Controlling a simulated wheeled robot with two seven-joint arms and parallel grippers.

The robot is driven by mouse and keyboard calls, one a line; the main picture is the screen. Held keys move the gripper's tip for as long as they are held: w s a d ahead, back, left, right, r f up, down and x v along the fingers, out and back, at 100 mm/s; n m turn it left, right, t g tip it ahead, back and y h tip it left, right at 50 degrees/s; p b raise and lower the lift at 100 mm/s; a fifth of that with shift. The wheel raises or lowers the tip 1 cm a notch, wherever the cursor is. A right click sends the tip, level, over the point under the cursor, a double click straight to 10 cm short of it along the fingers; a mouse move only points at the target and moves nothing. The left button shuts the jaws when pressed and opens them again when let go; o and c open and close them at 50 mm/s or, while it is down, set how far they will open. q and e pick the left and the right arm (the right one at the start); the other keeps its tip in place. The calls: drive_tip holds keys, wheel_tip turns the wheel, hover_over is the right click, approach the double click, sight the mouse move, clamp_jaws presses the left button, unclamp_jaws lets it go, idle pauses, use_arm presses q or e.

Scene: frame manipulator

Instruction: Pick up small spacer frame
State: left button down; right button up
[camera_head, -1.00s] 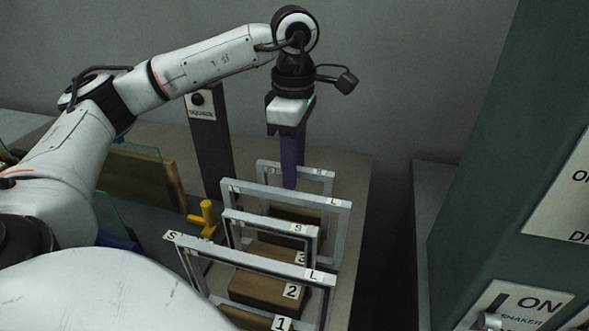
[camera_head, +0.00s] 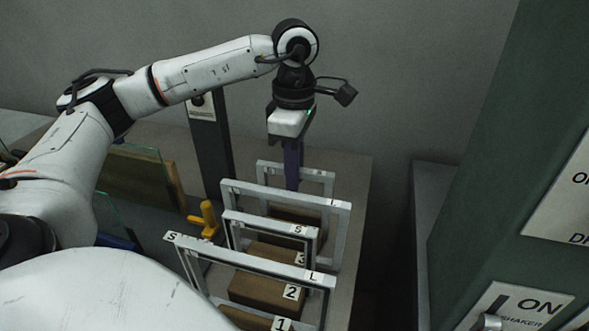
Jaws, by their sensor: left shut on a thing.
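Several grey rectangular frames stand upright in a row on the table. The rearmost small frame (camera_head: 318,176) is the farthest from me. Another small frame marked S (camera_head: 262,225) stands nearer, between two larger frames marked L. My left gripper (camera_head: 292,184) points down at the rearmost small frame, with its dark fingers shut on the middle of the top bar. The fingers hide that part of the bar, and the larger frame in front hides the lower part. My right gripper is not in view.
The nearer large frame (camera_head: 252,264) and the farther large frame (camera_head: 331,204) stand close in front. Brown numbered blocks (camera_head: 262,289) lie between the frames. A yellow handle (camera_head: 206,215) and a dark post (camera_head: 211,150) are to the left. A green shaker cabinet (camera_head: 500,160) rises at right.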

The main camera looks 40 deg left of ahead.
use_arm(q)
drive_tip(key=shift+w+r, duration=0.1)
drive_tip(key=shift+r, duration=0.4)
wheel_tip(320, 180, up, 27)
drive_tip(key=p, duration=0.2)
idle(0.7)
